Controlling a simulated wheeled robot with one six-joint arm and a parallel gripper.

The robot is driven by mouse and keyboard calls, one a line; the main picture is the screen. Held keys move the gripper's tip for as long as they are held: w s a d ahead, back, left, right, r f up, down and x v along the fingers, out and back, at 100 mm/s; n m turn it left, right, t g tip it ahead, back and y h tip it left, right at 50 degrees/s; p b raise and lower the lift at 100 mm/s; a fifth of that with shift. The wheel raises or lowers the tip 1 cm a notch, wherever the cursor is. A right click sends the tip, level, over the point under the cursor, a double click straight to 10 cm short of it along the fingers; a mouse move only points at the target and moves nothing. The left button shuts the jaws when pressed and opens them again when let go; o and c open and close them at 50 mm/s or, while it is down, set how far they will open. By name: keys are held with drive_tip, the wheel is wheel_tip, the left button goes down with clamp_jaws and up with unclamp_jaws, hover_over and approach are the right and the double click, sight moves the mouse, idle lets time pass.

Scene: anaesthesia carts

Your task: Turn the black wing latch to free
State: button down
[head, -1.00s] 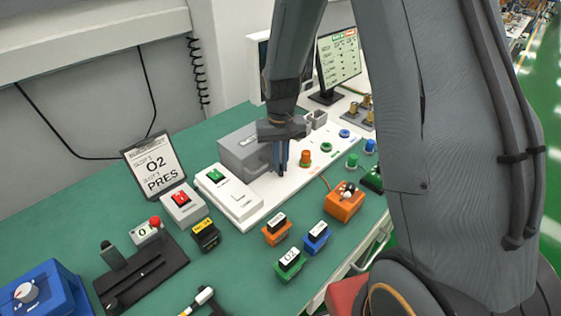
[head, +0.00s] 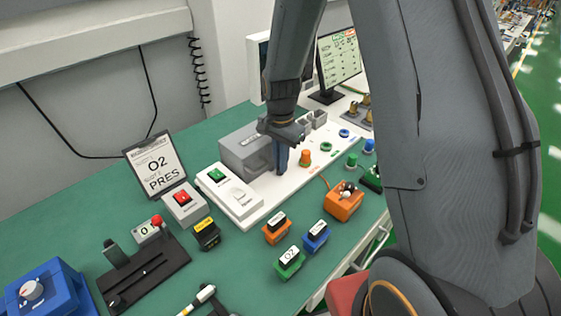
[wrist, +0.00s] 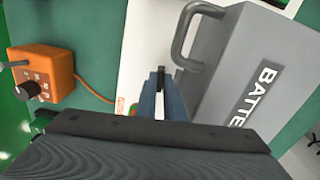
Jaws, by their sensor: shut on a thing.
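The black wing latch (wrist: 161,72) shows as a small dark piece between my fingertips in the wrist view. Most of it is covered by the fingers, and its angle is hard to read. My gripper (wrist: 162,84) has blue fingers and is shut on the latch. In the head view my gripper (head: 281,170) points down at the white panel (head: 262,196), in front of the grey battery box (head: 238,146). The latch itself is hidden there.
The battery box (wrist: 245,75) with its grey handle (wrist: 183,38) stands close on the right in the wrist view. An orange knob (head: 305,158) stands close to the right of my fingers. An orange box (head: 343,203) with a cable sits in front of the panel.

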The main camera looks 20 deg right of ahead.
drive_tip(key=shift+r+m, duration=0.1)
drive_tip(key=shift+m, duration=0.4)
drive_tip(key=c, duration=1.9)
unclamp_jaws()
drive_tip(key=shift+o, duration=0.2)
drive_tip(key=shift+r+b, duration=1.05)
drive_tip(key=shift+r, duration=2.85)
